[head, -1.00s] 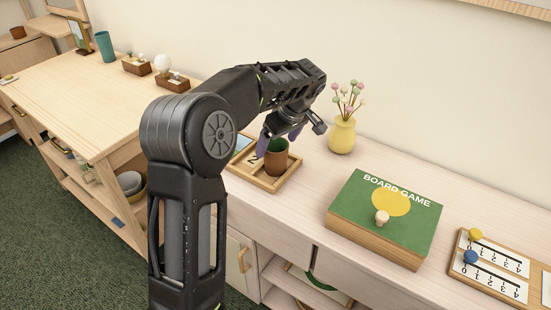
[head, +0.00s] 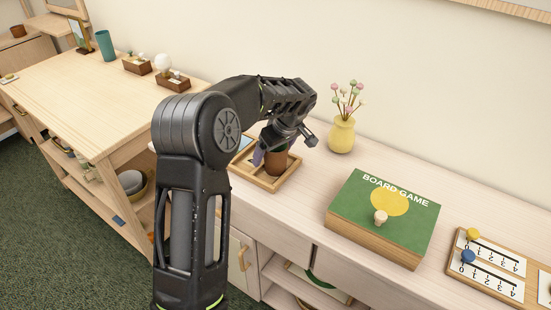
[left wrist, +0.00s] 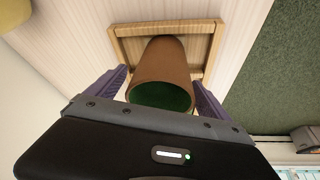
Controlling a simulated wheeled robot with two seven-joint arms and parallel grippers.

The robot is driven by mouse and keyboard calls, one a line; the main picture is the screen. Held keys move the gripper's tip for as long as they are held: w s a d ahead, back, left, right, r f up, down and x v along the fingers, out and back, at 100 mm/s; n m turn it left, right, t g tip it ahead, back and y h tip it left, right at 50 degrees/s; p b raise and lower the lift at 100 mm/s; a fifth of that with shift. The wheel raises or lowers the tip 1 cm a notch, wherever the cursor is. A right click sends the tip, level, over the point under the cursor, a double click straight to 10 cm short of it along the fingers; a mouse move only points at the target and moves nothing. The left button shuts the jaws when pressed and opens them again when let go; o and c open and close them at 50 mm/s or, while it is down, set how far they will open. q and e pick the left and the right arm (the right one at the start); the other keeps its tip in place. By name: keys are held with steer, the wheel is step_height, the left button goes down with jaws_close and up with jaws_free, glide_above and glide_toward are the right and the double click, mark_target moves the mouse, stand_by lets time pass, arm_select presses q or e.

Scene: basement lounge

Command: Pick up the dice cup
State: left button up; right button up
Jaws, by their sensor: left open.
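The dice cup (head: 275,164) is brown and stands upright in a shallow wooden tray (head: 285,179) on the pale cabinet. In the left wrist view the cup (left wrist: 168,70) shows its dark green inside, with the tray (left wrist: 214,45) behind it. My left gripper (head: 273,154) is over the cup and hides part of its top. In the wrist view my left gripper's purple fingers (left wrist: 160,88) are open, one on each side of the cup. I cannot tell whether they touch it. My right gripper is not in view.
A yellow vase (head: 341,135) with flowers stands behind and right of the tray. A wooden score board (head: 490,285) is at far right. The cabinet top between tray and box is clear.

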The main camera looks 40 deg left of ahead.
arm_select(q)
steer(key=c, duration=1.4)
steer(key=shift+r, duration=0.1)
steer(key=shift+c, duration=0.2)
step_height(320, 180, up, 10)
steer(key=shift+b, duration=0.35)
